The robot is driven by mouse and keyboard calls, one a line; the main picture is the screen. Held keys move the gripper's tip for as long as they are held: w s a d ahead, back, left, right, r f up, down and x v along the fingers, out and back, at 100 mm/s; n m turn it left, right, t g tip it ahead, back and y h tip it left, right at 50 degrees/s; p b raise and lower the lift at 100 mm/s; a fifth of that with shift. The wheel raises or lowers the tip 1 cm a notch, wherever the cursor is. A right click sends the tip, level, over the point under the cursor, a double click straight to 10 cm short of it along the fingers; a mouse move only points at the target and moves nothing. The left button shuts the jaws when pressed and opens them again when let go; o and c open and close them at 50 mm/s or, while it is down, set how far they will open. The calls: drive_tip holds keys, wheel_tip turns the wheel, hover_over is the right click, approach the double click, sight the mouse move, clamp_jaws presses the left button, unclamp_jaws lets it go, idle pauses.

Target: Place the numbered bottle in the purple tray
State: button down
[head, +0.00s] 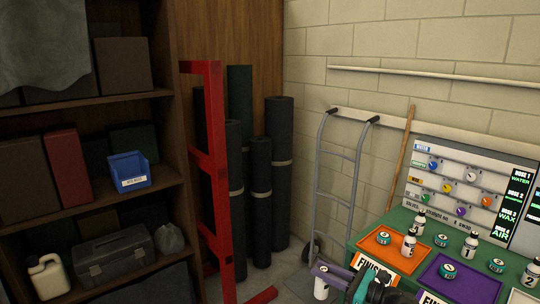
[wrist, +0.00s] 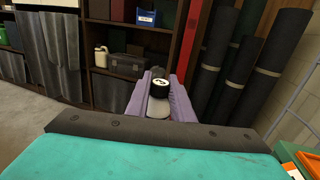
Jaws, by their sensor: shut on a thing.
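My gripper (wrist: 158,84) is shut on a bottle (wrist: 158,110) with a white body and a dark cap bearing a round white label; the mark on it is too small to read surely. In the head view my gripper (head: 322,271) is at the lower middle, left of the green bench, with the white bottle (head: 320,290) hanging below its fingers. The purple tray (head: 472,290) lies on the bench at lower right, partly cut off by the picture edge. A teal numbered puck (head: 447,271) sits in it. My gripper is apart from the tray, to its left.
An orange tray (head: 372,252) holds a bottle (head: 408,244) and a teal puck (head: 384,238). More bottles (head: 470,246) and pucks stand behind the purple tray. A white tray (head: 520,297) is at far right. A red frame (head: 212,160) and a hand truck (head: 335,180) stand left of the bench.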

sight(323, 284)
drive_tip(key=shift+f+b, duration=0.8)
wheel_tip(323, 284, down, 4)
drive_tip(key=b, duration=0.4)
drive_tip(key=shift+f, duration=0.15)
drive_tip(key=shift+d, duration=0.2)
